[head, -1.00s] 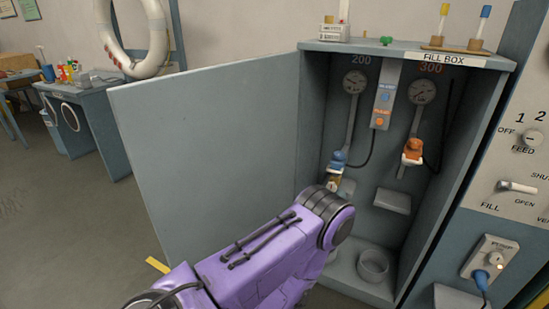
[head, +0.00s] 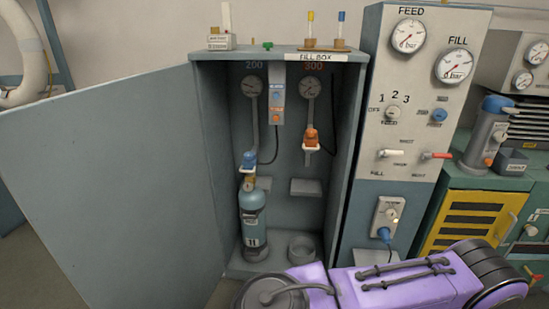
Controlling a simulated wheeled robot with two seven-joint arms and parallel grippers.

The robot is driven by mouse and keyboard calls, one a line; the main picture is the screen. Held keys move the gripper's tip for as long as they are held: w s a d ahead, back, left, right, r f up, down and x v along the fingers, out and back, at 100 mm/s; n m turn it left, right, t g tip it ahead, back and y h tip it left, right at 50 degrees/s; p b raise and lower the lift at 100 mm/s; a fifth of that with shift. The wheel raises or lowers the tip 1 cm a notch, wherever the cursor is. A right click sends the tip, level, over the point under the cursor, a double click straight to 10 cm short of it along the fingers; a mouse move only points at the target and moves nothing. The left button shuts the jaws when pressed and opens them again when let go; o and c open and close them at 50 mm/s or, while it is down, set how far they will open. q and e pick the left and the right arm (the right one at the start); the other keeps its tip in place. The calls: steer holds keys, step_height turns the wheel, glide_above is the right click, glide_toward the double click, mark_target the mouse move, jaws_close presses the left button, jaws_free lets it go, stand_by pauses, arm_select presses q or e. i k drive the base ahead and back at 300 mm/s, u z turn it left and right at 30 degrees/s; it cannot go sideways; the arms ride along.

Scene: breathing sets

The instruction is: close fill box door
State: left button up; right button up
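The fill box (head: 346,140) is a tall grey-blue cabinet, and its front is open. Its grey door (head: 105,185) is swung wide open to the left and fills the left of the head view. A blue cylinder (head: 253,222) marked 11 stands upright inside on the left, below a blue connector (head: 249,160). An orange connector (head: 311,138) hangs on the right side, above an empty round holder (head: 302,247). A purple link of one of my arms crosses the bottom right, in front of the box's lower edge. Neither gripper shows.
A control panel (head: 425,100) with gauges and switches stands right of the box, with a blue plug (head: 384,235) low on it. A green cabinet (head: 480,215) is farther right. Some floor shows below the door.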

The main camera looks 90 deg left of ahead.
mark_target(112, 177)
steer(key=k, duration=3)
steer(key=u, duration=1.6)
steer(key=i, duration=1.05)
steer(key=z, duration=0.8)
steer(key=k, duration=1.35)
steer(key=u, duration=0.6)
steer(key=i, duration=1)
steer(key=z, duration=0.05)
